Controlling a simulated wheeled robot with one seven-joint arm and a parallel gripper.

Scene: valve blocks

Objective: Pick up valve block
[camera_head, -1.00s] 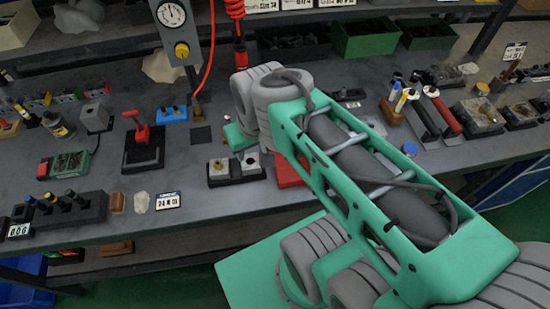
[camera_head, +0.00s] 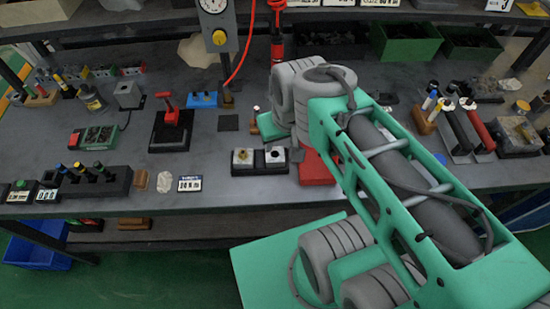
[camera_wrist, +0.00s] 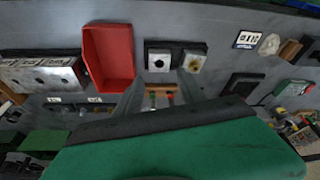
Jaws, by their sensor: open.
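Two small valve blocks stand side by side on black bases on the grey bench. One has a brassy top fitting (camera_head: 243,157); it also shows in the wrist view (camera_wrist: 195,61). The other has a dark round hole (camera_head: 275,156) and shows in the wrist view (camera_wrist: 158,61). My gripper (camera_wrist: 160,80) is open and empty in the wrist view. Its two grey fingers point toward the blocks, and the holed block appears just beyond the gap between the tips. I cannot tell the height above the bench. In the head view my arm hides the fingers.
A red bin (camera_head: 317,170) stands close beside the holed block. A black stand with a red lever (camera_head: 171,128) is to the left, and a label card (camera_head: 190,184) lies near the front edge. The bench between lever and blocks is mostly clear.

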